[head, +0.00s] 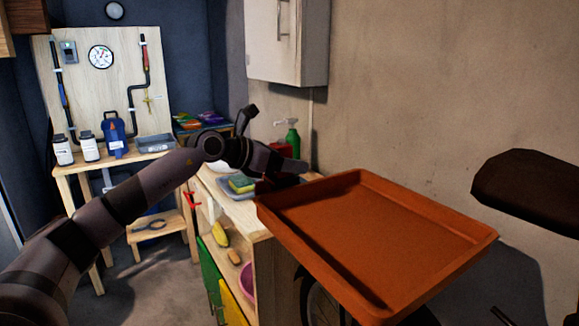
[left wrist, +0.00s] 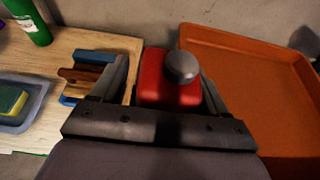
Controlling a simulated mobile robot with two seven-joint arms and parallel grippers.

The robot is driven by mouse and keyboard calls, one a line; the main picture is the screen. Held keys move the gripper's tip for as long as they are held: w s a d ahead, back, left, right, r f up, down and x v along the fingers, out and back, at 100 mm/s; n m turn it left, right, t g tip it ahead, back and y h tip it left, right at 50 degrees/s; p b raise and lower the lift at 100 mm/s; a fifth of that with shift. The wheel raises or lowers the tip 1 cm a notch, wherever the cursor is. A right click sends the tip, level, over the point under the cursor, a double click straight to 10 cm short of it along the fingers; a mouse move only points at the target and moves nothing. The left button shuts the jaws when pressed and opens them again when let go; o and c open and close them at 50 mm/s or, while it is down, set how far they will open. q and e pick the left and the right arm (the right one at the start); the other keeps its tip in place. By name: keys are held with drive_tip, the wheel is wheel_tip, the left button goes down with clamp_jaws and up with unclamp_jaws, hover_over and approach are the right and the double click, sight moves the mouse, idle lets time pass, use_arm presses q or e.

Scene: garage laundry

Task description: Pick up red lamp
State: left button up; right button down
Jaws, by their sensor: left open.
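The red lamp (left wrist: 152,80) is a red block with a round grey knob on top. In the left wrist view it stands between the fingers of my left gripper (left wrist: 165,78), which is open with one finger on each side. I cannot tell whether the fingers touch it. In the head view my left gripper (head: 283,172) is over the far end of the wooden bench, and a bit of red (head: 284,150) shows behind it, mostly hidden. My right gripper is in neither view.
An orange tray (head: 375,240) lies close to the right of the lamp. A blue-and-brown object (left wrist: 85,75), a grey tray with a sponge (left wrist: 12,100) and a green bottle (head: 293,140) are to the left or behind. A dark saddle-like shape (head: 530,188) is at right.

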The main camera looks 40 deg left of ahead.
use_arm(q)
drive_tip(key=shift+w+d, duration=0.1)
drive_tip(key=shift+w, duration=0.1)
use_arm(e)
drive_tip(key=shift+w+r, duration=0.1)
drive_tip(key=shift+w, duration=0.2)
use_arm(q)
drive_tip(key=shift+s, duration=0.1)
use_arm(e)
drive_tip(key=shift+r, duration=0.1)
use_arm(q)
drive_tip(key=shift+s, duration=0.1)
drive_tip(key=shift+c, duration=1.3)
drive_tip(key=c, duration=0.9)
drive_tip(key=shift+o, duration=0.2)
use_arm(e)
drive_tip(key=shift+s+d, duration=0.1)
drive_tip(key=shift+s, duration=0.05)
use_arm(q)
drive_tip(key=shift+r, duration=0.15)
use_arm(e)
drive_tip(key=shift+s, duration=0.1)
